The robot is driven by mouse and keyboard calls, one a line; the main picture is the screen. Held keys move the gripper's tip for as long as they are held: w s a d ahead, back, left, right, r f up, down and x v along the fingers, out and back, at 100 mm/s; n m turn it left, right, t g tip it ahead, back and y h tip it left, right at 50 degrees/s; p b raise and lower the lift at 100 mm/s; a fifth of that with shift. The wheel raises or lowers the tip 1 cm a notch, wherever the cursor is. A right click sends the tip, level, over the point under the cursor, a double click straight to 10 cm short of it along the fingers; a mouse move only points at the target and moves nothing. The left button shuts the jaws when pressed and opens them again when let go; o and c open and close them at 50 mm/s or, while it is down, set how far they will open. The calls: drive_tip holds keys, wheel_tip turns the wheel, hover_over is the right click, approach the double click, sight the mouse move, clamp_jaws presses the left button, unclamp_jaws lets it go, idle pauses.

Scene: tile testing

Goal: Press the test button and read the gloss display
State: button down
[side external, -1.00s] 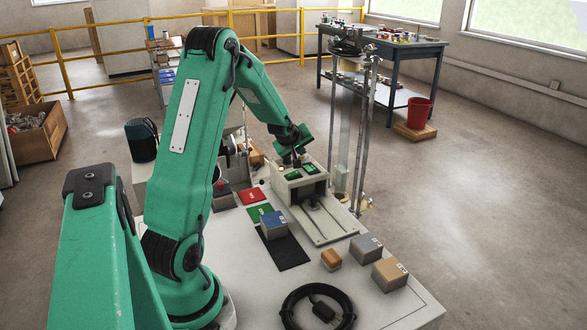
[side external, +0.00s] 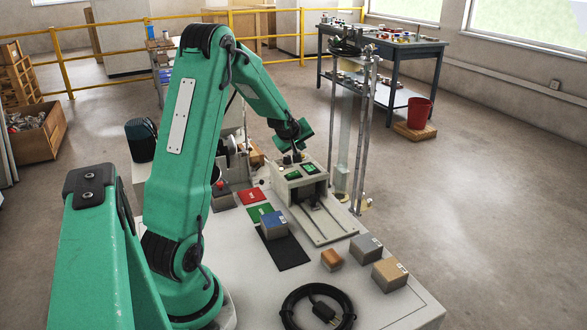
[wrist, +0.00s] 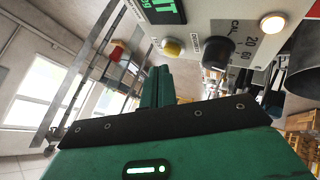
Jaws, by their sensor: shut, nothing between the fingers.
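The gloss tester (side external: 292,190) is a pale box with two small green displays (side external: 309,168) on its top and an opening in its front. My gripper (side external: 296,152) is just above and behind its top; contact cannot be told. In the wrist view my gripper's green fingers (wrist: 158,86) are shut and empty, pointing towards the tester's panel (wrist: 205,20). The full reading is not legible.
A blue-topped block (side external: 273,225) stands on a black mat (side external: 288,255). Grey (side external: 366,247), tan (side external: 389,274) and small orange (side external: 331,259) blocks stand at the right. A coiled black cable (side external: 318,306) lies in front. Metal posts (side external: 362,140) rise behind the tester.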

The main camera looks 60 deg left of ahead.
drive_tip(key=shift+r, duration=2.5)
